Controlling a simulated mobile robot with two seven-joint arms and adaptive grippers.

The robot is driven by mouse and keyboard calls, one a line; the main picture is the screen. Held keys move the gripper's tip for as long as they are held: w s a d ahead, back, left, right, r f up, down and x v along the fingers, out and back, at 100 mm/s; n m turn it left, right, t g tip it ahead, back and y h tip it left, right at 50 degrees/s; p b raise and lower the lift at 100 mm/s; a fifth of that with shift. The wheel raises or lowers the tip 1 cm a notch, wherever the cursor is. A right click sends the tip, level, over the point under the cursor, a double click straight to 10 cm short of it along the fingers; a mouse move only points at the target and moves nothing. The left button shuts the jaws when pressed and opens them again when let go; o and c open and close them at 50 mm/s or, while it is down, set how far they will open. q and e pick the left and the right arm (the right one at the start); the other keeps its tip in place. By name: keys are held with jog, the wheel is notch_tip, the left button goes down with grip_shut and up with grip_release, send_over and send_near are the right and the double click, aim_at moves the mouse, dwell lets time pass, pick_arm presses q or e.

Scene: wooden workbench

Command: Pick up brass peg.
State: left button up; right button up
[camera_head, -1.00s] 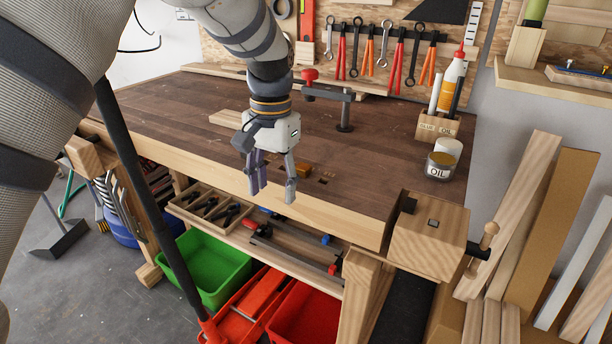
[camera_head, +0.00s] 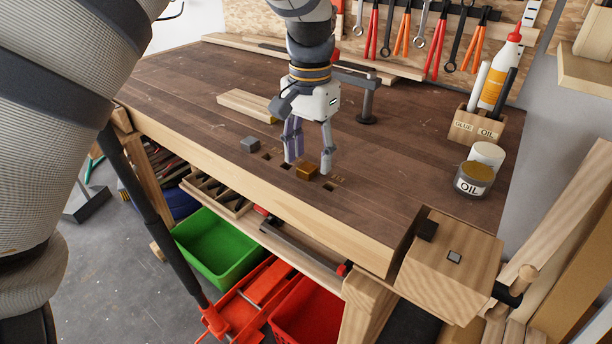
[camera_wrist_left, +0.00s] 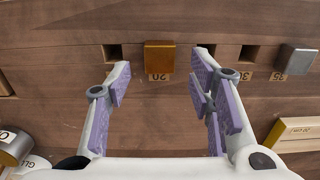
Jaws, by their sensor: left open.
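The brass peg (camera_head: 307,171) is a small golden block at the bench's front edge, in the row of square holes. It also shows in the left wrist view (camera_wrist_left: 160,57), at top centre by a "20" label. My left gripper (camera_head: 308,163) points down just at the peg and is open and empty. In the left wrist view its fingertips (camera_wrist_left: 162,68) lie on either side of the peg in the picture, with gaps on both sides. The peg's lower part is hidden. My right gripper is not in view.
A grey metal peg (camera_head: 250,145) stands in the same row to the left. Empty square holes (camera_head: 330,187) lie beside the brass peg. A pale wood block (camera_head: 247,105) lies behind. An oil tin (camera_head: 473,180) and a bottle caddy (camera_head: 475,126) stand at the right.

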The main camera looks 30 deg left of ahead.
pick_arm(q)
jog(key=shift+w+f, duration=0.1)
jog(key=shift+f, duration=0.6)
grip_shut()
notch_tip(320, 180, up, 11)
notch_tip(320, 180, up, 6)
jog(key=p, duration=0.1)
send_over(310, 164)
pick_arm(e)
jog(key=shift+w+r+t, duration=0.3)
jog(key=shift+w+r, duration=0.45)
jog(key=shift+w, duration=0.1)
